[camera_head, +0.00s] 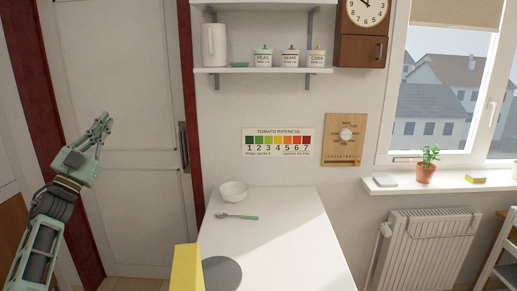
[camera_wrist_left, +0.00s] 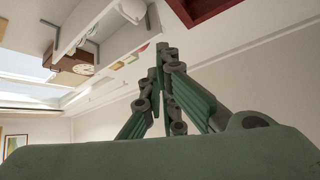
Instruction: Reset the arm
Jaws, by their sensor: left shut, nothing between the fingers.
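My left arm comes in from the left in the head view, with its forearm raised in front of the white door. My left gripper (camera_head: 106,118) points up and to the right, shut and empty, well apart from the table. In the left wrist view the green fingers of the left gripper (camera_wrist_left: 162,48) meet at their tips with nothing between them. My right gripper is not in view.
A white table (camera_head: 275,245) carries a white bowl (camera_head: 233,192) and a green-handled spoon (camera_head: 237,217). A yellow block-like thing (camera_head: 187,268) stands at its near left. A white door (camera_head: 120,90) is behind my left arm. A shelf (camera_head: 262,71) hangs above.

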